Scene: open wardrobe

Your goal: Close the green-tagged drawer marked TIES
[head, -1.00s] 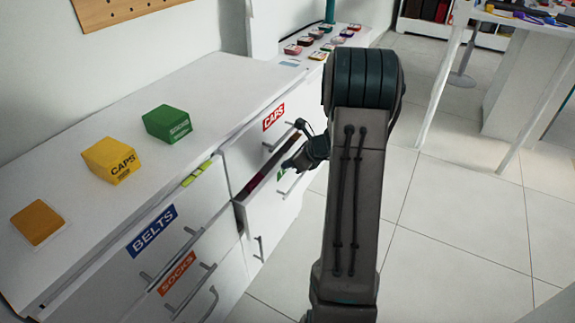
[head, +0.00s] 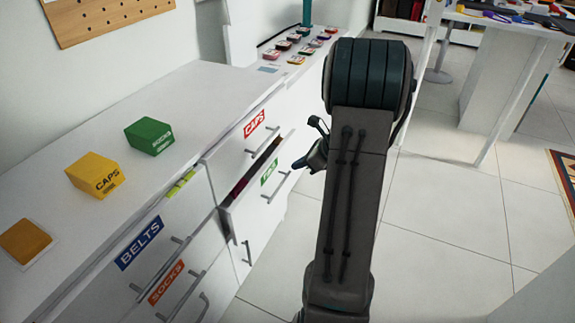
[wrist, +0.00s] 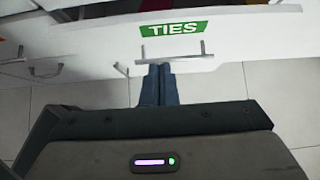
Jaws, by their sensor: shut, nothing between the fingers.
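The TIES drawer (head: 256,190) is white with a green tag (head: 270,172) and a bar handle. It stands partly open below the red-tagged CAPS drawer (head: 243,139), with dark red contents showing at its top. In the wrist view the TIES tag (wrist: 174,29) faces me, above the drawer's handle (wrist: 175,57). My gripper (wrist: 159,70) is shut and empty, its fingertips at or just below the handle; I cannot tell if they touch it. In the head view my gripper (head: 300,164) is in front of the drawer, partly hidden by my arm.
The BELTS drawer (head: 140,243) and SOCKS drawer (head: 170,283) are at the left; the BELTS one looks slightly open. A yellow CAPS box (head: 95,175) and a green box (head: 150,136) stand on the dresser top. Open tiled floor (head: 440,230) lies to the right.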

